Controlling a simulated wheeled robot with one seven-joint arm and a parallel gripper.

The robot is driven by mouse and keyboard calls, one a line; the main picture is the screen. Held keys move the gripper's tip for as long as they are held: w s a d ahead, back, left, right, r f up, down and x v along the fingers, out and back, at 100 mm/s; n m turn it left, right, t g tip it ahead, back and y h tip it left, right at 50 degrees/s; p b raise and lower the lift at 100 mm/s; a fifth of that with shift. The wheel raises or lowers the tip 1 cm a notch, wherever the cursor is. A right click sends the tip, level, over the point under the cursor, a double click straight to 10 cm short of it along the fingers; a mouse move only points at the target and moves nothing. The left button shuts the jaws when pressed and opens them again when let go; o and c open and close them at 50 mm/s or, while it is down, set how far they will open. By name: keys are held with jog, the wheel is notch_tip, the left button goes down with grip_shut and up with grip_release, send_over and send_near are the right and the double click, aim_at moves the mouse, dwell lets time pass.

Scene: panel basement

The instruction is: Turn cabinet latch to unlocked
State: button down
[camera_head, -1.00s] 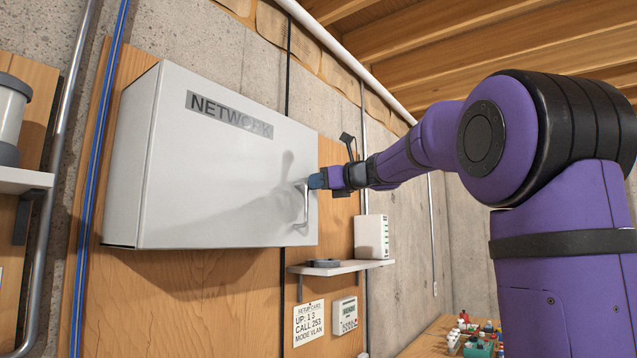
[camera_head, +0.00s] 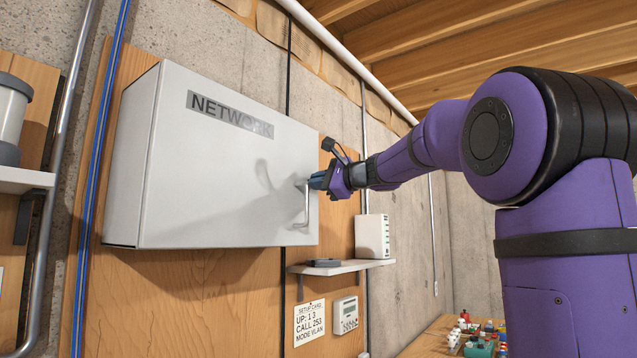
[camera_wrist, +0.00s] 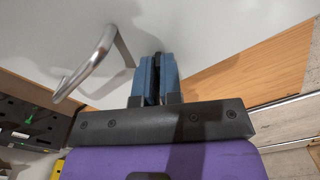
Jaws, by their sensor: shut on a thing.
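The light grey cabinet (camera_head: 215,170), labelled NETWORK, hangs on the wall with its door closed. A silver bar handle (camera_head: 307,205) is near the door's right edge; it also shows in the wrist view (camera_wrist: 90,65), left of my fingers. My gripper (camera_head: 316,181) is at the door's right side, by the handle's upper end. In the wrist view, its blue fingers (camera_wrist: 156,62) are close together at the door face, with a narrow dark piece between them, apparently the latch. The fingers hide most of the latch, so its angle cannot be read.
Below the cabinet's right side, a small shelf (camera_head: 340,267) holds a white device (camera_head: 371,237) and a dark object. A setup card (camera_head: 310,324) and a keypad (camera_head: 345,315) are on the wall below. A bench (camera_head: 430,340) with small coloured parts stands at lower right.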

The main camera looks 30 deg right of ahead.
jog(key=n, duration=0.5)
jog(key=shift+f+n, duration=0.1)
jog(key=shift+n, duration=0.2)
dwell(0.4)
jog(key=c, duration=1.3)
grip_release()
jog(key=shift+s, duration=0.1)
jog(key=v, duration=1)
jog(key=shift+s+d, duration=0.1)
jog(key=shift+s, duration=0.2)
